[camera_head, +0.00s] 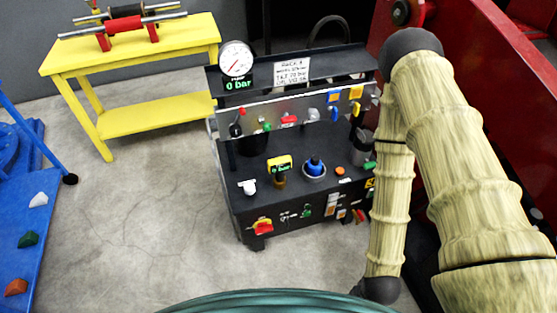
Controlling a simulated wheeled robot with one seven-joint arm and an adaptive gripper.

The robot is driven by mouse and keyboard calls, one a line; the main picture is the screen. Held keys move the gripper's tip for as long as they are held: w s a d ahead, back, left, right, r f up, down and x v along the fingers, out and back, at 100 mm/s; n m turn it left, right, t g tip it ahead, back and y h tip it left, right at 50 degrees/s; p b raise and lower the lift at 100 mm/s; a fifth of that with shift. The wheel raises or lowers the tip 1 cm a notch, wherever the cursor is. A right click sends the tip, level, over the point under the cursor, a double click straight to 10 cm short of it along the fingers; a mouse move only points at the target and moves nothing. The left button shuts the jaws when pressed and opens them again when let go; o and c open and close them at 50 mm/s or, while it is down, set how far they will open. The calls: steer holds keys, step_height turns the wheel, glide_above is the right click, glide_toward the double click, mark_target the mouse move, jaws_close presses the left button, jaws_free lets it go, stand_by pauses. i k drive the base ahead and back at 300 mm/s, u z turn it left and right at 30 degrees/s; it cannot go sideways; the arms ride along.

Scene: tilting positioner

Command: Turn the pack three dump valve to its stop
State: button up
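A dark hydraulic pack (240,205) stands on the floor at the middle. Its sign (292,72) has a heading that seems to read "PACK" and a numeral too small to be sure of. A round gauge (236,59) has a green "0 bar" readout below it. A white fitting (248,187) and a blue-topped fitting (314,167) stand on the deck. I cannot tell which part is the dump valve. My gripper is not in view; my arm is at the right.
A yellow bench (135,45) with red and black cylinders stands at the back left. A blue structure (22,225) is at the left edge, a red panel (480,70) at the right. The floor (150,200) left of the pack is clear. My arm hides part of the pack's right side.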

mark_target(288, 120)
steer(key=k, duration=1.3)
steer(key=u, duration=0.55)
steer(key=i, duration=0.6)
steer(key=u, duration=0.55)
steer(key=i, duration=0.8)
steer(key=z, duration=0.65)
steer(key=i, duration=0.55)
steer(key=z, duration=0.5)
